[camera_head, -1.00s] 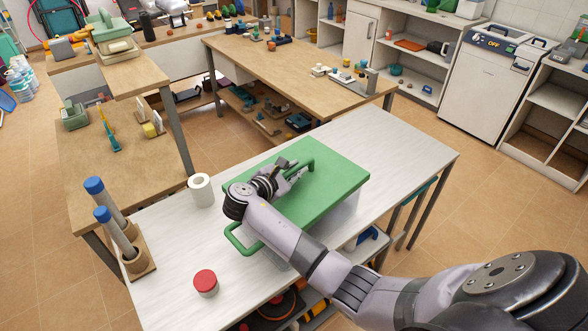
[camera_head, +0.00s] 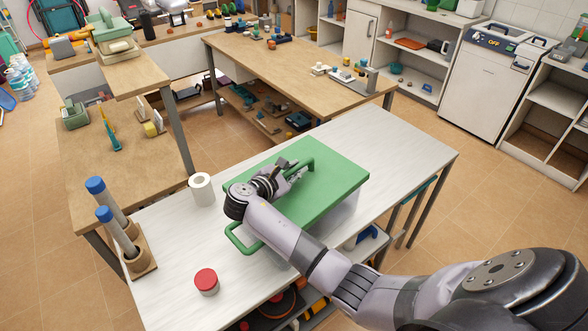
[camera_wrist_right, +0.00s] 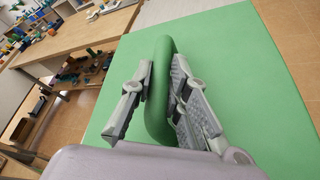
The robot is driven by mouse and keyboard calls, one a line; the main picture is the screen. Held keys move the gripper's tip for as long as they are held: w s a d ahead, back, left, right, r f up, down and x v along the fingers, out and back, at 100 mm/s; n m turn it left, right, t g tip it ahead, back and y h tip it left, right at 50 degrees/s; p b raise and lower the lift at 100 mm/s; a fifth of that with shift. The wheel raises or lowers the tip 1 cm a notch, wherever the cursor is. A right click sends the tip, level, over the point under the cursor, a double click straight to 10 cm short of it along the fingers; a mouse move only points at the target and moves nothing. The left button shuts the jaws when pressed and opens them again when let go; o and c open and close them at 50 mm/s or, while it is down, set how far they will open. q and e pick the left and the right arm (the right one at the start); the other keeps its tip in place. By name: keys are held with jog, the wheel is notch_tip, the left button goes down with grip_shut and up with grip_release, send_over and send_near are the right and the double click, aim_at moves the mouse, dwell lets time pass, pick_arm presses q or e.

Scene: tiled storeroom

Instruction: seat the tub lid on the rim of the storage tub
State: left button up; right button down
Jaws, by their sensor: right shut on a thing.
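The green tub lid (camera_head: 330,190) is a flat slab over the clear storage tub (camera_head: 342,217) on the white table. My right gripper (camera_head: 298,172) is shut on the raised green bar handle of the lid. In the right wrist view the gripper's fingers (camera_wrist_right: 158,95) close on both sides of that handle (camera_wrist_right: 160,80), and the lid (camera_wrist_right: 235,70) fills most of the picture. A green loop handle (camera_head: 238,243) sticks out at the tub's near left end. My arm hides part of the lid and tub. I cannot tell whether the lid touches the rim all round. My left gripper is out of view.
A white paper roll (camera_head: 202,190) stands left of the lid, and a red-capped jar (camera_head: 206,281) stands near the table's front. A wooden holder (camera_head: 141,264) with two blue-capped tubes is at the left edge. The white table's right end (camera_head: 400,150) is clear.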

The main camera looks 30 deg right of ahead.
jog(key=shift+r+p, duration=0.1)
jog(key=shift+p, duration=0.3)
jog(key=shift+f+b, duration=0.6)
jog(key=shift+f, duration=0.9)
jog(key=c, duration=1.5)
grip_release()
jog(key=shift+o, duration=0.2)
jog(key=shift+a, duration=0.1)
jog(key=v, duration=1.2)
